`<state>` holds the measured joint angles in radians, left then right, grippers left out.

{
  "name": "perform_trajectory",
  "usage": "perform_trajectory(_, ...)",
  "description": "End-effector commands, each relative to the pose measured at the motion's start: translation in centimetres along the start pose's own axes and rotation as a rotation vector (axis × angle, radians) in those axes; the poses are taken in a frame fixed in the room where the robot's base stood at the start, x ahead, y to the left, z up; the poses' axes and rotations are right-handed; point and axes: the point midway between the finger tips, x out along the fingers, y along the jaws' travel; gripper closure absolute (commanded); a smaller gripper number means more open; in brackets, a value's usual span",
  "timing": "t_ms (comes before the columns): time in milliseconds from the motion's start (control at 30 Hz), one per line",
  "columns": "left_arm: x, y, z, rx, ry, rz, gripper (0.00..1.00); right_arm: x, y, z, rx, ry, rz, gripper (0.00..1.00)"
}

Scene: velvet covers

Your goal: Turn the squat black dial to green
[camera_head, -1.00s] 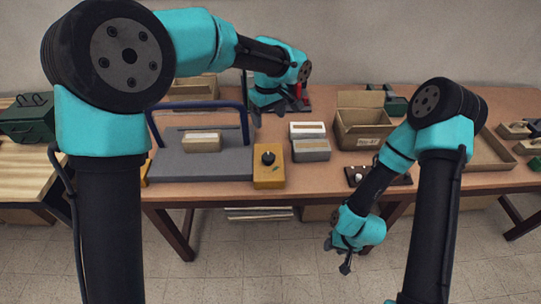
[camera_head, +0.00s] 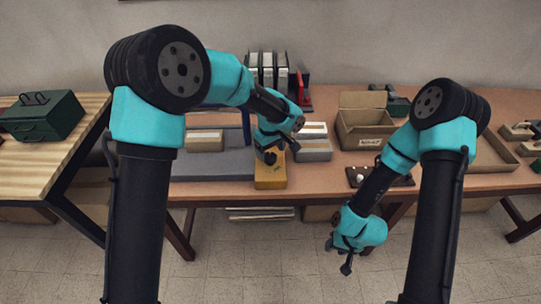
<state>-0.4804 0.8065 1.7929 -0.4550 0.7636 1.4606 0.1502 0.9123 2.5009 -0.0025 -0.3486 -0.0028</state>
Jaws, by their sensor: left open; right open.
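The squat black dial (camera_head: 270,157) sits on top of a yellow box (camera_head: 271,180) near the table's front edge. My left gripper (camera_head: 284,146) is open just above and behind the dial, pointing down toward it. It partly hides the dial and the box's back, and I cannot tell whether a finger touches the dial. The colour marks around the dial are too small to read. My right gripper (camera_head: 343,259) is open and empty, hanging low in front of the table's front edge.
Further right are an open cardboard box (camera_head: 365,135) and a dark panel (camera_head: 362,176) with a white knob.

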Motion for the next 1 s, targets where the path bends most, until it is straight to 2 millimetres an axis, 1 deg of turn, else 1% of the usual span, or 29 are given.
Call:
perform_trajectory(33,0.8,0.0,0.0,0.001,-0.001,-0.001,0.24,0.0,0.0,0.0,0.000,0.000,0.000,0.57)
perform_trajectory(100,1.7,0.0,0.0,0.001,0.000,-0.002,0.24,0.0,0.0,0.0,0.000,0.000,0.000,0.57)
perform_trajectory(200,2.5,0.0,0.0,-0.001,0.000,0.000,0.24,0.0,0.0,0.0,0.000,0.000,0.000,0.57)
perform_trajectory(333,3.0,0.0,0.0,0.000,0.000,0.000,0.24,0.0,0.0,0.0,0.000,0.000,0.000,0.57)
perform_trajectory(567,3.0,0.0,0.0,0.000,0.001,0.000,0.24,0.0,0.0,0.0,0.000,0.000,0.000,0.57)
perform_trajectory(1000,2.9,0.0,0.0,0.000,0.001,0.001,0.66,0.0,0.0,0.0,0.000,0.000,0.000,0.57)
